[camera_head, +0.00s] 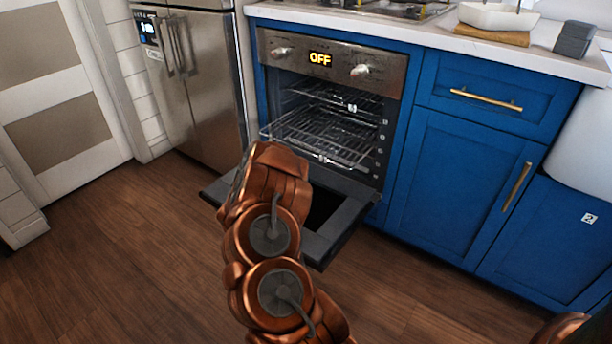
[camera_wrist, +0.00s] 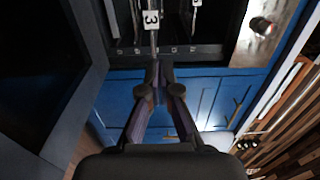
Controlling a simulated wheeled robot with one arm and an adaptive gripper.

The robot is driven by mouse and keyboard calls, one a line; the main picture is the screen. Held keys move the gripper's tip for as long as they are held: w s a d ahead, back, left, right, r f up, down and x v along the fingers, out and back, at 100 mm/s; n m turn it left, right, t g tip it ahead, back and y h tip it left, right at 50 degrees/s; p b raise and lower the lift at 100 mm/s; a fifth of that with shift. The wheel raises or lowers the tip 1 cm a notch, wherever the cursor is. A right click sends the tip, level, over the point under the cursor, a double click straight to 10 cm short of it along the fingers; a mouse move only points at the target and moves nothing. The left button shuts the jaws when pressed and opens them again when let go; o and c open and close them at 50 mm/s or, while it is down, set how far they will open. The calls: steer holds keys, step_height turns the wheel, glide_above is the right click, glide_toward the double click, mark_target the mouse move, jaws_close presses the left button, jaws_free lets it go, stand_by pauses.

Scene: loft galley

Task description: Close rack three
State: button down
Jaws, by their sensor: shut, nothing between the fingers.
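Rack three (camera_head: 340,148) is the lower wire rack in the oven (camera_head: 330,58). It sticks out past the opening over the lowered door. In the wrist view its tag "3" (camera_wrist: 152,19) is at the top, with the rack's front edge seen end-on below it. My gripper (camera_wrist: 156,68) is shut and empty, its fingertips close to that front edge. I cannot tell whether they touch it. In the head view my arm hides the gripper.
The oven door (camera_head: 338,232) hangs open below the racks. An upper rack (camera_head: 342,98) with its own tag sits further in. Blue cabinets (camera_head: 455,185) stand to the right, a steel fridge (camera_head: 203,95) to the left. Wooden floor (camera_head: 130,250) is clear in front.

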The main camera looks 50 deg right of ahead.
mark_target(326, 158)
steer(key=d+b, duration=0.1)
steer(key=d, duration=0.3)
steer(key=d+b, duration=0.1)
steer(key=d, duration=0.3)
steer(key=d+b, duration=0.1)
steer(key=d, duration=0.3)
steer(key=shift+w+d, duration=0.2)
steer(key=shift+w, duration=0.15)
steer(key=shift+d, duration=0.15)
